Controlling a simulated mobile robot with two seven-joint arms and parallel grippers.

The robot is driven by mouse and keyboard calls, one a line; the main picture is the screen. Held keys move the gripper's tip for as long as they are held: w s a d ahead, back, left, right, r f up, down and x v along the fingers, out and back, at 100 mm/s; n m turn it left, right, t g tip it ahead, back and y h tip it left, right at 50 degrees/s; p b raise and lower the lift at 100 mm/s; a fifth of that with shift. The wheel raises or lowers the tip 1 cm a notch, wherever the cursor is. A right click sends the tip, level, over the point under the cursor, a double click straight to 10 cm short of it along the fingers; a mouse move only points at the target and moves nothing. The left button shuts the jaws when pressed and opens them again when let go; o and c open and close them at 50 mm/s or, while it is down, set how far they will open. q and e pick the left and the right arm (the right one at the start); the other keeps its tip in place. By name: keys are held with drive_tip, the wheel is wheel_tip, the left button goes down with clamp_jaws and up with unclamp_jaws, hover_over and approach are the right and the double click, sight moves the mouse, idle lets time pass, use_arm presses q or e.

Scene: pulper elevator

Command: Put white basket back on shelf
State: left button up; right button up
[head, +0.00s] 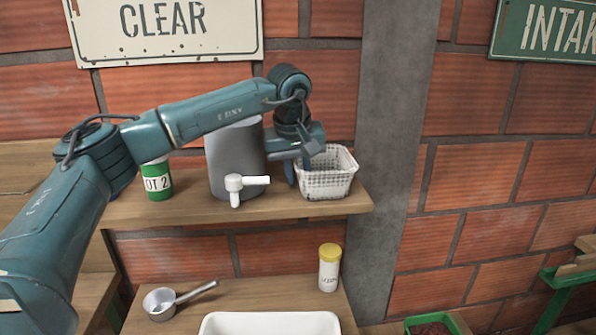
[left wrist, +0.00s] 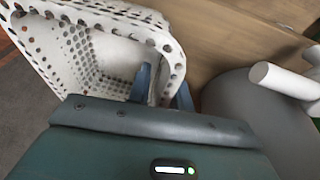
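The white basket (head: 327,183), with perforated walls, appears to rest upright on the wooden shelf (head: 270,207), near its right end. My left gripper (head: 298,168) reaches down at the basket's left side. In the left wrist view, the fingers of this gripper (left wrist: 163,92) are apart, one inside the basket (left wrist: 95,50) and one outside, astride its wall. A gap shows between the fingers, so the gripper looks open around the wall. Whether a finger touches the wall is unclear. My right gripper is not in view.
A grey container (head: 234,165) with a white spigot (head: 240,186) and a green-and-white can (head: 158,182) stand left of the basket. Below are a metal ladle (head: 165,302), a yellow-capped jar (head: 329,268) and a white tub (head: 270,323). A grey pillar (head: 392,140) stands right of the shelf.

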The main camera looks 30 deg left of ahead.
use_arm(q)
drive_tip(key=shift+r, duration=0.1)
drive_tip(key=shift+r, duration=0.2)
drive_tip(key=shift+s+r, duration=0.1)
drive_tip(key=shift+r, duration=0.25)
drive_tip(key=b+v, duration=0.1)
drive_tip(key=v, duration=1)
drive_tip(key=shift+b, duration=0.35)
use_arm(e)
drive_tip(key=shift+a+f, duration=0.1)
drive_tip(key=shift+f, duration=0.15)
use_arm(q)
drive_tip(key=shift+s, duration=0.15)
